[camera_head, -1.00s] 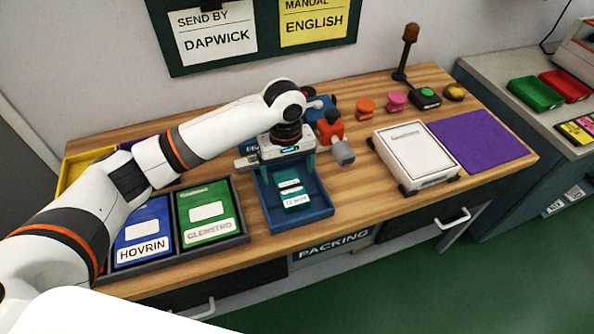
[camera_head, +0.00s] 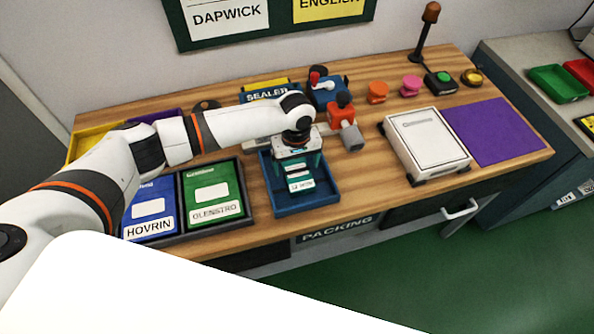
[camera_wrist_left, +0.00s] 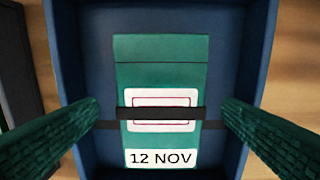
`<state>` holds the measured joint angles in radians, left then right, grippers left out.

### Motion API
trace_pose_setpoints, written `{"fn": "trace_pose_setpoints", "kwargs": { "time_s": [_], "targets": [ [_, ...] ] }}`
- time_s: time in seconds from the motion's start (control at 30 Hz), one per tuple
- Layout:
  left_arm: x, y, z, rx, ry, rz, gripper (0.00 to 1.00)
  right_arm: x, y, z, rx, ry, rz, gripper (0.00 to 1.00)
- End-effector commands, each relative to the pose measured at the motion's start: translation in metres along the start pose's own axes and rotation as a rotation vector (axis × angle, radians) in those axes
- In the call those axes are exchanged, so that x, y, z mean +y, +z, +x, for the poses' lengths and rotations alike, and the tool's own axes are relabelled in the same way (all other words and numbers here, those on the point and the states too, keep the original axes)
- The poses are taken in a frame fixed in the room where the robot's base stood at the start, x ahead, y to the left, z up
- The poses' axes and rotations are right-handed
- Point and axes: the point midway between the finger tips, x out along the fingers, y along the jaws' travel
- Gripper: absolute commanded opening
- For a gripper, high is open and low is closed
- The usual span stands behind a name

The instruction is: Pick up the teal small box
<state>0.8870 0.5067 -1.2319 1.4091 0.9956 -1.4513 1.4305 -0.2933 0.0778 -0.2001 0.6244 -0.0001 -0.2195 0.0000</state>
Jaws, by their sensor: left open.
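The teal small box (camera_wrist_left: 160,75) lies in the blue tray (camera_wrist_left: 232,30), with a white label reading "12 NOV" and a dark band across it in the left wrist view. In the head view, the box (camera_head: 301,186) is partly hidden by my left gripper (camera_head: 298,170). My left gripper is open over the tray (camera_head: 290,208). Its two teal fingers stand on either side of the box in the left wrist view (camera_wrist_left: 160,130), with gaps between them and the box. My right gripper is not in view.
Bins labelled HOVRIN (camera_head: 150,212) and GLENSTRO (camera_head: 214,195) stand left of the tray. A red and grey device (camera_head: 344,125) stands behind right. A white flat device (camera_head: 427,143) and a purple mat (camera_head: 492,132) lie further right. Bare wood lies between tray and white device.

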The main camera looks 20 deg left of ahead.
Motion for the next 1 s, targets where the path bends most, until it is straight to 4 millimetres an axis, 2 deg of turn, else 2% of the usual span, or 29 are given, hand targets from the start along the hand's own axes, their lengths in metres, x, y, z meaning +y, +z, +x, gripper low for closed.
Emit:
{"fn": "trace_pose_setpoints", "kwargs": {
  "time_s": [0.13,0.4,0.7,1.0],
  "targets": [
    [-0.001,-0.001,0.016,0.001,0.001,0.0,0.89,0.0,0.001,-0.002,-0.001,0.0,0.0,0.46],
    [-0.001,-0.001,0.019,0.0,0.0,0.001,0.89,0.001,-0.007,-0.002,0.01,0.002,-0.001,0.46],
    [0.0,0.0,0.019,0.0,0.0,0.001,0.4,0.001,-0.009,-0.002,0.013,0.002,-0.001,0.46],
    [-0.001,0.0,0.014,-0.001,-0.002,0.001,0.38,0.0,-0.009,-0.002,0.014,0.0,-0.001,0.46]
  ]
}}
